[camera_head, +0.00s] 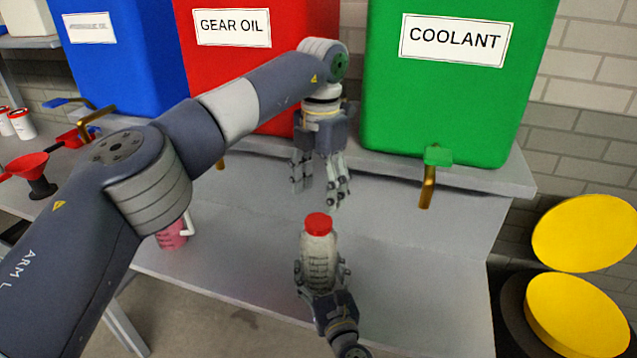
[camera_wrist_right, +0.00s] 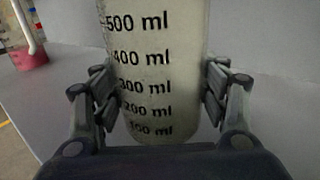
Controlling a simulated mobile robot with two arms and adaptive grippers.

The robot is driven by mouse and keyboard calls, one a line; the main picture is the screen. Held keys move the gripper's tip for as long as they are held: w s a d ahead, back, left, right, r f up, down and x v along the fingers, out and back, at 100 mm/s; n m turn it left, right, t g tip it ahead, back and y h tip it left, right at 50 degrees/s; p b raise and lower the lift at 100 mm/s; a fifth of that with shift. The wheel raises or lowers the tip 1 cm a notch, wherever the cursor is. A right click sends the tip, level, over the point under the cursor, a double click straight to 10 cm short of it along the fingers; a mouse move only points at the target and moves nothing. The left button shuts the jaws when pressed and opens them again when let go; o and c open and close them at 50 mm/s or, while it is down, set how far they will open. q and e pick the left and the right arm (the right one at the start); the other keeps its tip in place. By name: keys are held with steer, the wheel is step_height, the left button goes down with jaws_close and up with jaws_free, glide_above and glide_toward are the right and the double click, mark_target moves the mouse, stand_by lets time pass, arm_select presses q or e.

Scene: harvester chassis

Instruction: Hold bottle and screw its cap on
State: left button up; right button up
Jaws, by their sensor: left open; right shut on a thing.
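A pale translucent bottle (camera_head: 319,258) with volume marks stands upright over the grey bench in the head view. A red cap (camera_head: 318,224) sits on its top; I cannot tell how tightly. My right gripper (camera_head: 322,278) is shut around the bottle's lower body from the front. In the right wrist view the bottle (camera_wrist_right: 155,70) is between the fingers of my right gripper (camera_wrist_right: 160,100). My left gripper (camera_head: 321,190) is open and empty, pointing down, above and behind the cap and apart from it.
The grey bench (camera_head: 420,270) is clear right of the bottle. A pink jug (camera_head: 172,237) stands at left, partly behind my left arm. Blue, red and green tanks (camera_head: 450,90) with taps stand on a raised shelf behind. A red funnel (camera_head: 33,172) and yellow lids (camera_head: 575,318) are at the sides.

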mark_target(319, 221)
arm_select(q)
steer(key=n, duration=0.7)
steer(key=shift+r, duration=0.3)
steer(key=n, duration=0.7)
steer(key=shift+s+r+t, duration=0.1)
steer(key=shift+r+t, duration=0.2)
steer(key=shift+f, duration=4)
steer(key=shift+c, duration=0.4)
